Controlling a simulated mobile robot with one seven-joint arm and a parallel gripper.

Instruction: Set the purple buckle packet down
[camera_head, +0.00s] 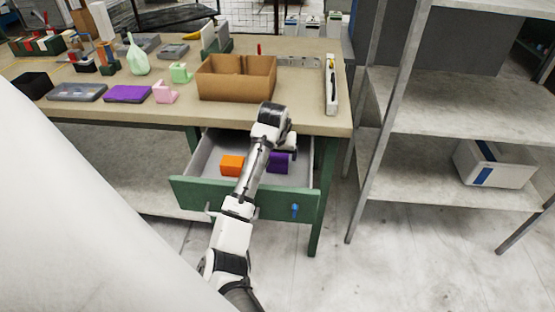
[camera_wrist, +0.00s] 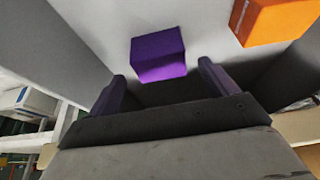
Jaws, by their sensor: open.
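The purple buckle packet (camera_wrist: 158,56) lies on the floor of the open drawer in the wrist view. In the head view the purple packet (camera_head: 279,162) shows in the right part of the drawer, partly beside my arm. My gripper (camera_wrist: 162,82) is open, with one finger to each side of the packet's near end; the packet looks clear of both fingers. In the head view my wrist hides most of the gripper. The open drawer (camera_head: 190,192) has a green front and grey inside.
A cardboard box (camera_head: 236,80) stands on the tabletop (camera_head: 200,118) above. A metal shelf (camera_head: 450,115) stands to the right.

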